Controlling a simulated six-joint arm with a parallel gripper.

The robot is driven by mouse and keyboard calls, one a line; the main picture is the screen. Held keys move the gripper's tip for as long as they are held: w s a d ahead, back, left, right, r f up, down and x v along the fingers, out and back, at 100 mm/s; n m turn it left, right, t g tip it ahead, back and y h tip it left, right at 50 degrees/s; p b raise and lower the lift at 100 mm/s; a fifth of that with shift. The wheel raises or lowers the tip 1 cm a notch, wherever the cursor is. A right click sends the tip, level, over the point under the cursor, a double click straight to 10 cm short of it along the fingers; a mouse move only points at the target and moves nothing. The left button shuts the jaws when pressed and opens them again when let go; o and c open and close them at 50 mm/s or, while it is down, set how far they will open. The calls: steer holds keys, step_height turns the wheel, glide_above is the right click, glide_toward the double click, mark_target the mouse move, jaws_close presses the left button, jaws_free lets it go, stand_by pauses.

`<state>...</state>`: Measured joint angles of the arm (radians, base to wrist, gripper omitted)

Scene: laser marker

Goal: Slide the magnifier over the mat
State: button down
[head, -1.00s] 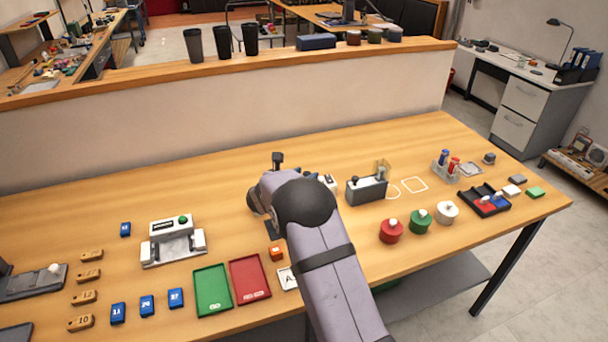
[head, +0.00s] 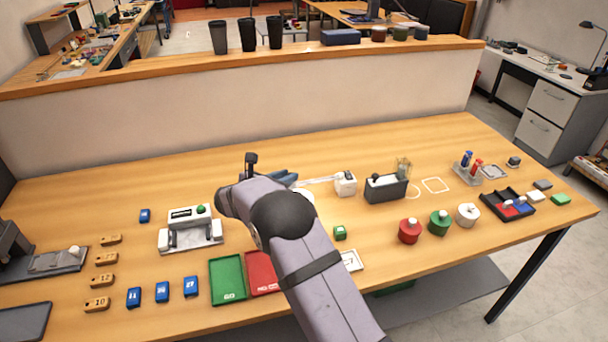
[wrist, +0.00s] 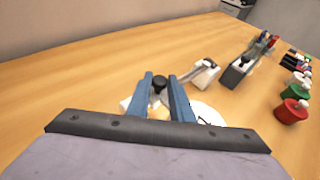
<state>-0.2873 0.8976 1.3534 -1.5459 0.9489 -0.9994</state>
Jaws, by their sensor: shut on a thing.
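My gripper (wrist: 161,85) has two blue fingers closed around a dark upright knob (wrist: 159,82). The knob may be the magnifier's grip, but I cannot tell for sure. In the head view the blue fingers (head: 285,176) show just past my arm, which hides most of what they hold. A pale bar runs right from there to a white block (head: 346,184), also in the wrist view (wrist: 205,72). Below the fingers lies a white rounded surface with black marks (wrist: 207,118), possibly the mat; the lens cannot be made out.
A green tray (head: 227,281) and a red tray (head: 262,272) lie at the front. A grey box (head: 385,188) stands to the right, with red, green and white knobbed pots nearer.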

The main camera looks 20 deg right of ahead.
steer(key=shift+w+a, duration=0.1)
steer(key=shift+a, duration=0.15)
steer(key=c, duration=1.6)
jaws_free()
steer(key=shift+a, duration=0.1)
steer(key=shift+c, duration=0.2)
steer(key=b+v, duration=0.2)
steer(key=v, duration=0.5)
steer(key=shift+s, duration=0.2)
steer(key=shift+r, duration=0.15)
